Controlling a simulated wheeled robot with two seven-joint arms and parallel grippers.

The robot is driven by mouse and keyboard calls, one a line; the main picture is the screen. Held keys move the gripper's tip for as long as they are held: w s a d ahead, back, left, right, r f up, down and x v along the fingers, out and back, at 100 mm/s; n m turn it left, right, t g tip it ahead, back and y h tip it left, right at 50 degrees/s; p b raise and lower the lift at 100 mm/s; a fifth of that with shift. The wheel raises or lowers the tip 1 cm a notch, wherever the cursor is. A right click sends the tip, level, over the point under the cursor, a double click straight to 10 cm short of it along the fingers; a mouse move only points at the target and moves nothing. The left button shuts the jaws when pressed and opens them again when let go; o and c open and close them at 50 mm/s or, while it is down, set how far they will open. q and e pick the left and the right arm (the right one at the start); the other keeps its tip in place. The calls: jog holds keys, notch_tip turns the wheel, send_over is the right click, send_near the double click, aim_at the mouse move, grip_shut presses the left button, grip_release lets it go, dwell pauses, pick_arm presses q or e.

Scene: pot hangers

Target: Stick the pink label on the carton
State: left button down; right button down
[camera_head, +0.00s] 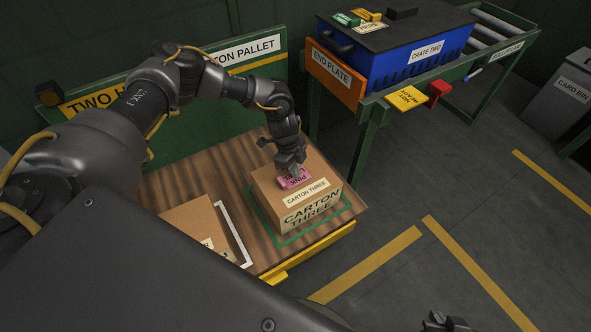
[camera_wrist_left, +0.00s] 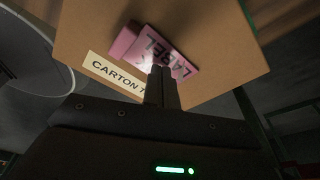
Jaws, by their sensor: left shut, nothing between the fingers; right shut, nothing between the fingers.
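The carton (camera_head: 318,204), brown with "CARTON THREE" on its front and on a top strip, sits inside a green outline on the wooden pallet. The pink label (camera_head: 287,184) lies on the carton's top; it also shows in the left wrist view (camera_wrist_left: 135,45), beside the "CARTON THREE" strip. My left gripper (camera_head: 295,173) is shut and empty, its fingertips right over the label; in the left wrist view the closed fingers (camera_wrist_left: 162,75) overlap the label's edge. I cannot tell whether they touch it. My right gripper (camera_head: 440,322) shows partly at the bottom edge, shut and away from the carton.
A second carton (camera_head: 190,222) stands on the pallet (camera_head: 176,181) to the left, partly hidden by my body. A green roller table holds a blue crate (camera_head: 420,55), an orange end plate (camera_head: 335,78), a yellow tag (camera_head: 407,98) and a red item.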

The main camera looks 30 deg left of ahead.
pick_arm(q)
jog(key=shift+f, duration=0.35)
dwell(1.0)
